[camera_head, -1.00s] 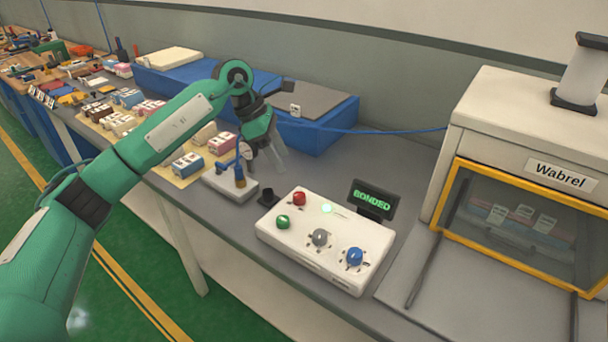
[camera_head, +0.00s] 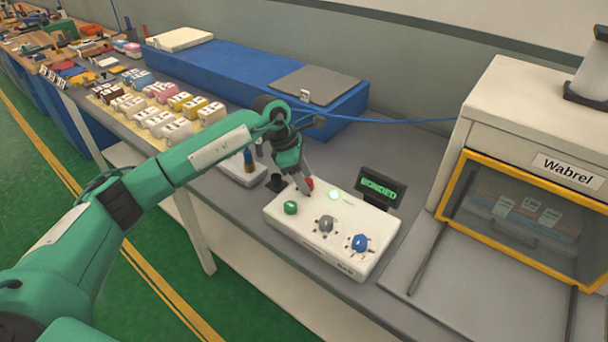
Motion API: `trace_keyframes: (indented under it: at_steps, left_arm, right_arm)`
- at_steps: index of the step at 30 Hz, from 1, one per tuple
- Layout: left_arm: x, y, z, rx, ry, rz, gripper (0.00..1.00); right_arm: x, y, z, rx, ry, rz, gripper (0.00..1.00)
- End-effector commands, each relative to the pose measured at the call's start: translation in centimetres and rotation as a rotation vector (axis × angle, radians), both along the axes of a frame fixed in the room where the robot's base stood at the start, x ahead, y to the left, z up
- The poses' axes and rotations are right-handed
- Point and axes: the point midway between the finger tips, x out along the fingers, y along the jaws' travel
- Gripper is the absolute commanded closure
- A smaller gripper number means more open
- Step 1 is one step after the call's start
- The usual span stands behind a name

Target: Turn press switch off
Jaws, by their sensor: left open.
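A white control box (camera_head: 288,236) stands on the grey bench in the middle of the head view. It carries a green knob (camera_head: 290,207), a grey knob (camera_head: 326,224), a blue knob (camera_head: 360,242) and a red knob (camera_head: 309,183). A light (camera_head: 334,195) on it glows pale green. A dark display (camera_head: 379,188) behind it reads "BONDED". My left gripper (camera_head: 304,186) is open, its fingertips pointing down at the red knob, which they partly cover. I cannot tell whether they touch it. My right gripper is out of view.
A white press cabinet (camera_head: 506,104) marked "Wabrel" with a yellow-framed window stands at the right. A long blue block (camera_head: 225,75) lies along the wall with a blue cable. Several small labelled blocks (camera_head: 163,92) sit at the left.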

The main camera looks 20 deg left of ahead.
Motion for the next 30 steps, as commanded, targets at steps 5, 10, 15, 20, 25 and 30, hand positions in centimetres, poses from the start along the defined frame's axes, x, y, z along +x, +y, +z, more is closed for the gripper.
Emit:
trace_keyframes:
  at_steps: [5,10,15,20,25,30]
  left_arm:
    - [0.01,-0.14,-0.41,0.000,0.000,0.000,0.49]
    - [0.00,-0.13,-0.39,0.000,0.000,0.000,0.51]
    - [0.01,-0.12,-0.36,0.000,0.000,0.000,0.84]
    - [0.01,-0.11,-0.35,0.000,-0.001,0.001,0.93]
    - [-0.02,-0.11,-0.39,0.000,-0.001,0.023,0.93]
    - [-0.06,-0.05,-0.46,0.001,-0.003,0.094,0.93]
  right_arm:
    - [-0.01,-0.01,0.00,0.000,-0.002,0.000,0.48]
    - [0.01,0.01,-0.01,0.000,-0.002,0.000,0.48]
    - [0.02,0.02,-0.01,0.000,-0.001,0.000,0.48]
    - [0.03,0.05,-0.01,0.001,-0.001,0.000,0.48]
    - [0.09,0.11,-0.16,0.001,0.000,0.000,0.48]
    - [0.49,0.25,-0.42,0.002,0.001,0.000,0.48]
